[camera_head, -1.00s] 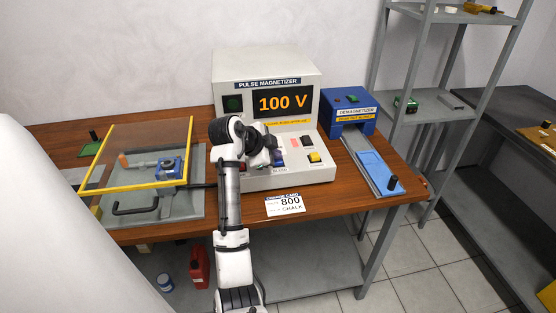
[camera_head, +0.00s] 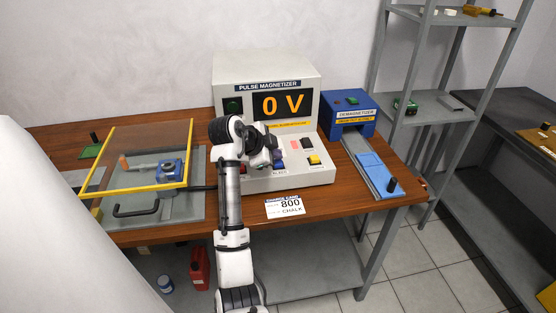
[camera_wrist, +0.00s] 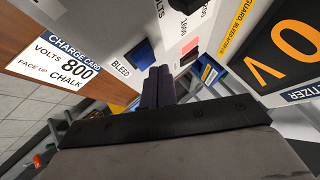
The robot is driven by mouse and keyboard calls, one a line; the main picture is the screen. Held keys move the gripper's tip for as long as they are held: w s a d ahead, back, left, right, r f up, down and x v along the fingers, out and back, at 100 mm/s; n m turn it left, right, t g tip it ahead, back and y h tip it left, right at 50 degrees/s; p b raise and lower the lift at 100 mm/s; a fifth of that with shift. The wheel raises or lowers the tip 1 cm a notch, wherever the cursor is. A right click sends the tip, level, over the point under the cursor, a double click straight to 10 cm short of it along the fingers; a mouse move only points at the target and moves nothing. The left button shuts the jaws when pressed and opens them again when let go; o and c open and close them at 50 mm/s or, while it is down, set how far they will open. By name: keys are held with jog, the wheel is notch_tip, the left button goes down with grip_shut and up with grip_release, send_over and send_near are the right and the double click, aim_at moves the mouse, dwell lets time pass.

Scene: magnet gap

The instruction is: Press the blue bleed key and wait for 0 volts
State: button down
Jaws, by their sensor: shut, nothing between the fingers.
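The pulse magnetizer (camera_head: 228,66) stands on the wooden bench, and its display (camera_head: 283,104) reads 0 V. The display also shows in the wrist view (camera_wrist: 285,52), turned on its side. The blue bleed key (camera_head: 279,164) is on the sloped front panel, above the BLEED label. In the wrist view the blue key (camera_wrist: 139,53) is partly visible just beyond my fingertips. My gripper (camera_wrist: 159,72) is shut and empty, its dark fingers together at the panel beside the key. I cannot tell whether they touch it.
A yellow key (camera_head: 314,159) and a dark key sit right of the blue one. A yellow-framed clear guard (camera_head: 150,140) covers a fixture at left. A blue demagnetizer (camera_head: 350,113) stands at right.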

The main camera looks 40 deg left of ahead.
jog(key=shift+r, duration=0.3)
jog(key=shift+r+p, duration=1.55)
jog(key=shift+r, duration=0.95)
